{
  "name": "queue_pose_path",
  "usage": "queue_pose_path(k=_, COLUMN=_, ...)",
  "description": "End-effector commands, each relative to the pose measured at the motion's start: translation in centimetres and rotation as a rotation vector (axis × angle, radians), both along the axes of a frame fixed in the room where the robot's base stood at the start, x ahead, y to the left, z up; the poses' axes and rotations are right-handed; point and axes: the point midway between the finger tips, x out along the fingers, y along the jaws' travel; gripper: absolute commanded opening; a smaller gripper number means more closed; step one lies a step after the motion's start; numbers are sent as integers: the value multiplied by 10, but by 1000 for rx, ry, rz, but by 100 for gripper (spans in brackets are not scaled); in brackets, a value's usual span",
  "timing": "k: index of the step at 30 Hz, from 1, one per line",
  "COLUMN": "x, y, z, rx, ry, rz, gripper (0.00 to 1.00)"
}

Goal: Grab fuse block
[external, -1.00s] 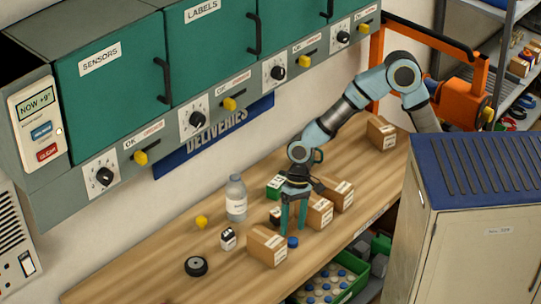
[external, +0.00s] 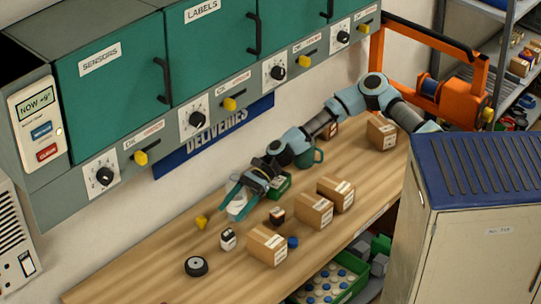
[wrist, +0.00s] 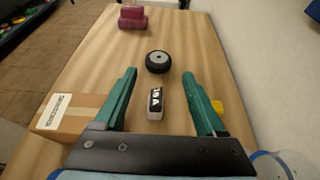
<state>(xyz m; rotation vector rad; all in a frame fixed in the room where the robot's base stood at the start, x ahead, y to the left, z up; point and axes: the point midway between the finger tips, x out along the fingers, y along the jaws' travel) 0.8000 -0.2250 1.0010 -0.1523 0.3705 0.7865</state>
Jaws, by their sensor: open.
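Two small blocks stand on the bench, and no readable label tells me which is the fuse block. One is white with a black top (external: 228,239); the wrist view shows it (wrist: 155,103) between my fingers in the picture, beyond the palm. The other is dark with an orange part (external: 277,215), beside the cardboard boxes, and does not show in the wrist view. My gripper (external: 230,207) is open and empty, tilted toward the left end of the bench. In the external view it partly covers the bottle; the wrist view shows both fingers (wrist: 159,75) apart.
A white bottle (external: 237,207) is close to my gripper. A yellow piece (external: 201,222), a black wheel (external: 196,266), several cardboard boxes (external: 267,246) and a blue cap (external: 293,242) lie around. A purple object (wrist: 132,18) is at the far end.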

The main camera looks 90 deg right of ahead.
Motion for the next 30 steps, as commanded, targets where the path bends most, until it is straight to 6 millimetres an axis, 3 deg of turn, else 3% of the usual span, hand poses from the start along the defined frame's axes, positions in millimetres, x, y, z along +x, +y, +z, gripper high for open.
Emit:
queue_pose_path(k=1, x=0, y=1, z=-10, rx=3, ry=2, rz=1, gripper=72)
queue_pose_path(k=17, x=0, y=1, z=-69, rx=-2, ry=0, rz=4, gripper=72)
queue_pose_path(k=22, x=0, y=2, z=-99, rx=-2, ry=0, rz=4, gripper=72)
queue_pose_path(k=30, x=19, y=21, z=-102, rx=-4, ry=-1, rz=5, gripper=72)
